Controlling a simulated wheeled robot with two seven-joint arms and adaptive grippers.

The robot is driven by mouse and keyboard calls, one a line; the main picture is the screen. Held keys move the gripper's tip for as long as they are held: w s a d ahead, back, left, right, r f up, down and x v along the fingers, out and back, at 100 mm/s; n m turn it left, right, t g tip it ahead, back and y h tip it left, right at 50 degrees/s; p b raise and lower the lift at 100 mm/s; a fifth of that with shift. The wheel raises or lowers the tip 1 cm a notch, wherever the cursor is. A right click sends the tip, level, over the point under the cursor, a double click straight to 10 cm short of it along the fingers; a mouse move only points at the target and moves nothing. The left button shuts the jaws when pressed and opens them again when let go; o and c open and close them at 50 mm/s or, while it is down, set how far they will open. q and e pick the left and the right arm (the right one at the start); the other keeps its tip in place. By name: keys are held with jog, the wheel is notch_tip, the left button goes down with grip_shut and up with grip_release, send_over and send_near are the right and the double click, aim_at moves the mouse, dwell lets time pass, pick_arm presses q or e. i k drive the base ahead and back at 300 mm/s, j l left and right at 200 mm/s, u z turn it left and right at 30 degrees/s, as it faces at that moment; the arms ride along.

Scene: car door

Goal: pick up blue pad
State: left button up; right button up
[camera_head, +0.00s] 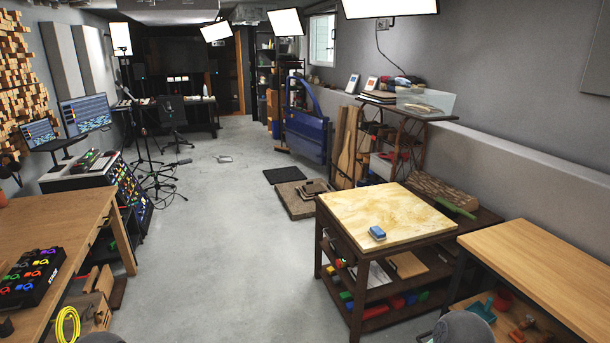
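The blue pad (377,232) is a small blue block with a paler side. Neither of my grippers is in view. Only rounded grey parts, which look like my own arms, show at the bottom edge, well apart from the pad.
A wooden workbench (52,232) stands at the left and another wooden table (545,265) at the lower right. The cart's lower shelves hold several coloured items. A blue car door (306,125) stands farther back. The grey floor (225,250) between the workbench and cart is clear.

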aim_at(376, 231)
jog(key=i+j+z, duration=0.1)
jog(key=i+z, duration=0.3)
jog(key=i+j+z, duration=0.35)
jog(key=i, duration=0.2)
jog(key=i+j+z, duration=0.4)
jog(key=i+l, duration=0.1)
